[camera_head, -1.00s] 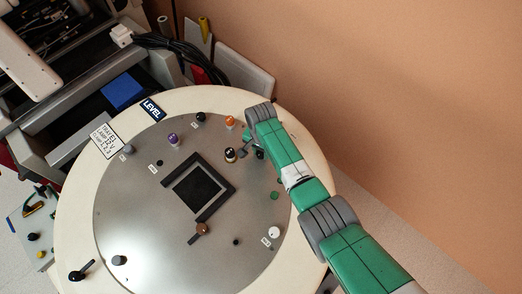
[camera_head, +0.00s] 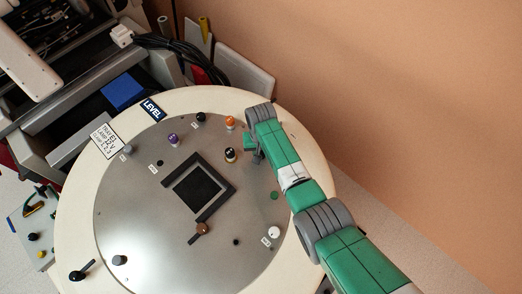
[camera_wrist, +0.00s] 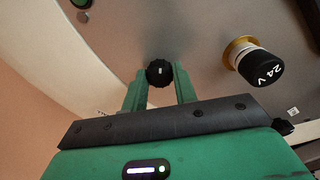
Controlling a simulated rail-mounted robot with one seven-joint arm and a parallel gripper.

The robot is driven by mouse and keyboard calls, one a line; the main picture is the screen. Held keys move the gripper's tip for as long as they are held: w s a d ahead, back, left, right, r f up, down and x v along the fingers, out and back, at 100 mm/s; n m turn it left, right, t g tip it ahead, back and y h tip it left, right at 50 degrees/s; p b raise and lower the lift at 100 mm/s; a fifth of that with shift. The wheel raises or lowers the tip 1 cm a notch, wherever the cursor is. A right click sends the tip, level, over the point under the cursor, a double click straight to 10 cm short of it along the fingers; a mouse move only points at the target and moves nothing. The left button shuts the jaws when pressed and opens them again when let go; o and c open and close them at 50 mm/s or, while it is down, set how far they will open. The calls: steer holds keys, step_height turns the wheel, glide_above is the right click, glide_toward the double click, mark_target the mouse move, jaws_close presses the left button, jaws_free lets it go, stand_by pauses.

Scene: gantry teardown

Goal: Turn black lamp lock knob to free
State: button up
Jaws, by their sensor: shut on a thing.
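The black lamp lock knob (camera_wrist: 160,73) is round and ribbed, with a short white mark on its top. In the wrist view it sits between the fingertips of my gripper (camera_wrist: 160,79), which is shut on it. The black-capped lamp (camera_wrist: 259,65), marked 24 V and set in a brass-coloured collar, stands to the right of the knob, apart from my fingers. The lamp also shows in the head view (camera_head: 230,154), just left of my gripper (camera_head: 251,153). In the head view my gripper and arm hide the knob.
The round grey plate (camera_head: 135,205) carries several other parts. An orange-topped lamp (camera_head: 230,121) and a purple-topped lamp (camera_head: 173,140) stand nearby. A dark square frame (camera_head: 174,181) lies near the middle. A green disc (camera_head: 274,195) lies beside my arm.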

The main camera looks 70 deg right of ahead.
mark_target(261, 153)
steer(key=n, duration=0.5)
steer(key=shift+n, duration=0.3)
steer(key=n, duration=0.5)
steer(key=shift+n, duration=0.3)
steer(key=o, duration=1)
step_height(261, 153, up, 8)
steer(key=shift+f+p, duration=0.1)
steer(key=shift+p, duration=0.2)
